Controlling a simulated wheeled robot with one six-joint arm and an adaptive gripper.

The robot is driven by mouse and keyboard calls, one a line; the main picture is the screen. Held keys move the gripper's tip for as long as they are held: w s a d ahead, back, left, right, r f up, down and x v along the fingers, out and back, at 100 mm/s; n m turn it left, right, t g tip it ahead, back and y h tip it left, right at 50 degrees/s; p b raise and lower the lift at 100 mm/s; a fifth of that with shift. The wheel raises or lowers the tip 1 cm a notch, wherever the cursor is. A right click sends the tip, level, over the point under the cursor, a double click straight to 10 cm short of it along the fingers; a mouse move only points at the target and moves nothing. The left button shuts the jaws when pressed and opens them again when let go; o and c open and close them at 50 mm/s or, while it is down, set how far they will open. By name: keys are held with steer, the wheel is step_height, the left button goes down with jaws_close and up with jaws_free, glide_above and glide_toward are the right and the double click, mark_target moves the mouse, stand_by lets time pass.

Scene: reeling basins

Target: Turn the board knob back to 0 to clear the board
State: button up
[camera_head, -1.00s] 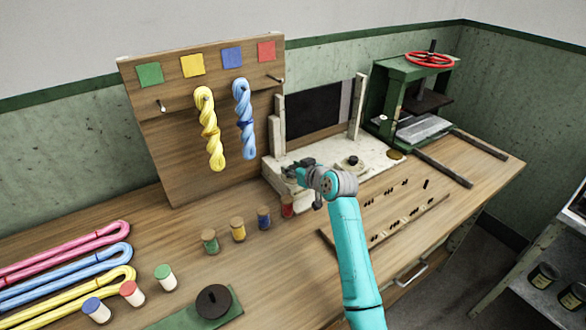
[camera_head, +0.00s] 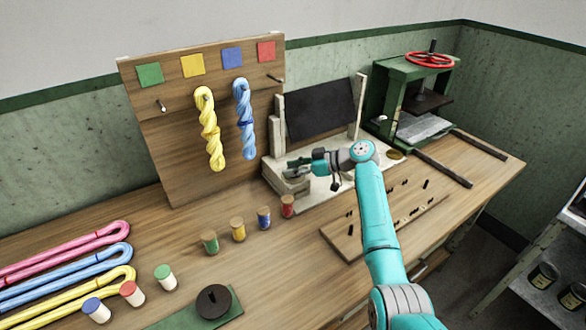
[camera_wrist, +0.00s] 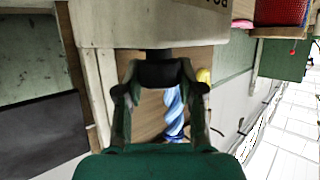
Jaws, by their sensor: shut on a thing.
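The white board stand (camera_head: 325,190) is on the bench right of the skein panel, with a dark board (camera_head: 320,108) between its two posts. My gripper (camera_head: 296,172) is at the left end of the stand. In the wrist view my gripper (camera_wrist: 158,90) is shut on the black board knob (camera_wrist: 158,72), which sticks out of the pale stand face beside partly hidden lettering. The dark board also shows at the left of the wrist view (camera_wrist: 40,135). The knob's 0 mark and pointer cannot be made out.
Yellow (camera_head: 210,130) and blue (camera_head: 243,118) skeins hang on the panel close to my gripper's left. Several corked jars (camera_head: 238,230) stand in front. A pegged wooden strip (camera_head: 400,220) lies to the right, and a green press (camera_head: 410,100) stands behind it.

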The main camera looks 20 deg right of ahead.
steer(key=shift+n+g, duration=0.4)
steer(key=shift+g, duration=0.1)
steer(key=o, duration=1.2)
steer(key=shift+c, duration=0.2)
steer(key=v, duration=1.2)
steer(key=shift+f, duration=0.2)
steer(key=shift+d, duration=0.1)
steer(key=shift+s, duration=0.1)
